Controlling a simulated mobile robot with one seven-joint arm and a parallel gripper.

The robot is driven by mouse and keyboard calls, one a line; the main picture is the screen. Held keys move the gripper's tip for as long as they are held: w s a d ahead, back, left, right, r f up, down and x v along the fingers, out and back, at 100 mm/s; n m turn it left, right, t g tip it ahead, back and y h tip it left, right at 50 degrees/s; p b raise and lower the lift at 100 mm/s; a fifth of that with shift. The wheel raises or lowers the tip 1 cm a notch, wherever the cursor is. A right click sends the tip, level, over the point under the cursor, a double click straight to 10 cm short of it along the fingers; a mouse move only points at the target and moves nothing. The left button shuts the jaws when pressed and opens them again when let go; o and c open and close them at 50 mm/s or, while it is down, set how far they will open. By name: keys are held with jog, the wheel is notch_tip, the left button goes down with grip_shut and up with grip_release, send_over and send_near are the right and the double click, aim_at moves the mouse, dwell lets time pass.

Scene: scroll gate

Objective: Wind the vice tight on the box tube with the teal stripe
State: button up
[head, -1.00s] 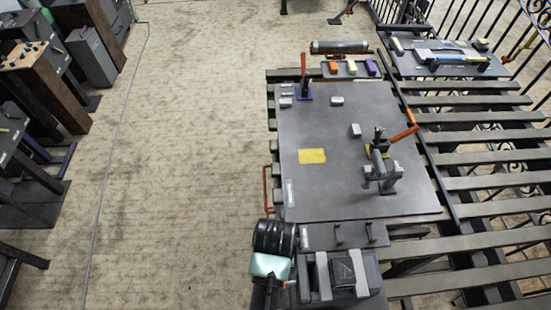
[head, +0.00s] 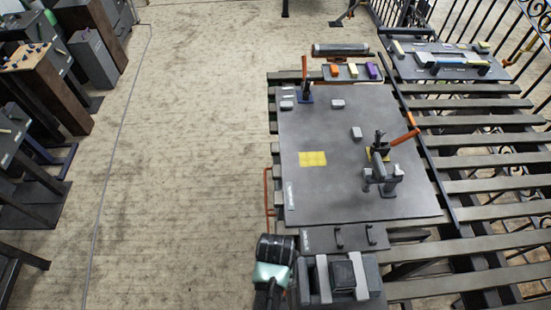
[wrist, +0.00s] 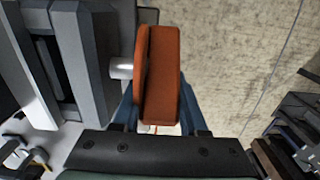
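The vice (head: 318,283) stands at the bottom of the head view, with pale grey jaws and a dark squarish block (head: 342,273) between them. I see no teal stripe on that block, and I cannot tell if the jaws touch it. In the wrist view the vice's grey body (wrist: 85,60) is at the left, and a silver shaft (wrist: 121,68) runs from it to an orange crank handle (wrist: 163,75). My gripper (wrist: 160,100) has its blue fingers on both sides of that handle and appears shut on it. In the head view my arm hides the handle and the fingers.
A dark worktop (head: 350,205) beyond the vice carries an orange-handled clamp (head: 379,165), a yellow patch (head: 312,158) and small grey blocks. A tray (head: 330,77) of coloured blocks lies behind. Slatted benching (head: 480,183) is at the right; open floor is at the left.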

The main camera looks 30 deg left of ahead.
grip_shut()
jog(key=shift+r+t, duration=0.1)
jog(key=shift+t, duration=0.2)
jog(key=t+y, duration=0.2)
jog(key=t, duration=0.1)
jog(key=shift+r+y, duration=0.3)
jog(key=shift+r+t+y+b, duration=0.2)
jog(key=shift+t+y+b, duration=0.2)
jog(key=shift+t, duration=0.3)
jog(key=shift+w, duration=0.1)
